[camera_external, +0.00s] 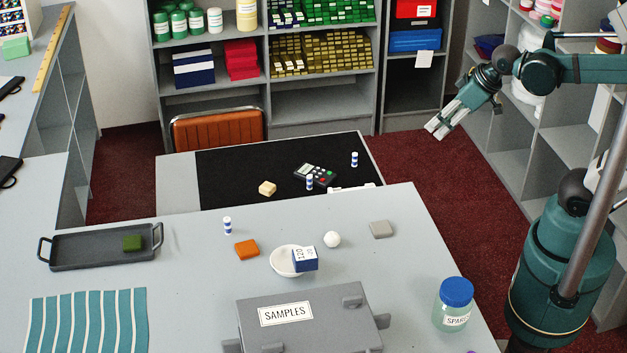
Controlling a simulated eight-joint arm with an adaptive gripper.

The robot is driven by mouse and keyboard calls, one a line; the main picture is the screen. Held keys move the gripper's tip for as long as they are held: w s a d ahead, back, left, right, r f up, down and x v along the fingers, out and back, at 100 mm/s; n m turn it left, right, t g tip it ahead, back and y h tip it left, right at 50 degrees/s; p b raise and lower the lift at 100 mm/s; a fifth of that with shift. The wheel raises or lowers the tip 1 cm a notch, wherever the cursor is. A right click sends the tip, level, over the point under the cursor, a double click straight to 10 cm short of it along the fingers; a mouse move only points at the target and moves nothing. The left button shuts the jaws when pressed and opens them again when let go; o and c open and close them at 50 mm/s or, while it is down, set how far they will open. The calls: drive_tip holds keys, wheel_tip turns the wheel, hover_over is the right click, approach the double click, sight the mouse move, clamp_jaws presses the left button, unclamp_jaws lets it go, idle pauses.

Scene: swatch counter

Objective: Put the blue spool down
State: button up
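Three small upright blue-and-white striped spools are in view. One spool (227,226) stands on the grey counter near its back edge, right of the dark tray. A second spool (309,182) and a third spool (354,159) stand on the black surface behind the counter, near a dark keypad device. My gripper (433,131) is raised at the upper right, over the red carpet side, well apart from all three spools. Its pale fingers point down and left. No spool shows between them, and the gap between the fingertips is too small to judge.
The counter holds a dark tray (75,261) with a green block, an orange block (247,250), a white bowl (285,262) with a blue-white box, a white ball (332,239), a grey block (380,229), a SAMPLES case (310,322) and a blue-lidded jar (453,305).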

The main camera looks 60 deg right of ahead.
drive_tip(key=shift+m+t, duration=0.4)
drive_tip(key=shift+m, duration=0.3)
drive_tip(key=shift+s+d+f, duration=0.1)
drive_tip(key=shift+s+f, duration=0.1)
drive_tip(key=shift+s, duration=0.5)
drive_tip(key=shift+s+d+f, duration=0.15)
drive_tip(key=shift+s+f, duration=0.1)
drive_tip(key=shift+s, duration=0.45)
drive_tip(key=shift+s+d+f, duration=0.1)
drive_tip(key=shift+s+f, duration=0.1)
drive_tip(key=shift+s, duration=0.5)
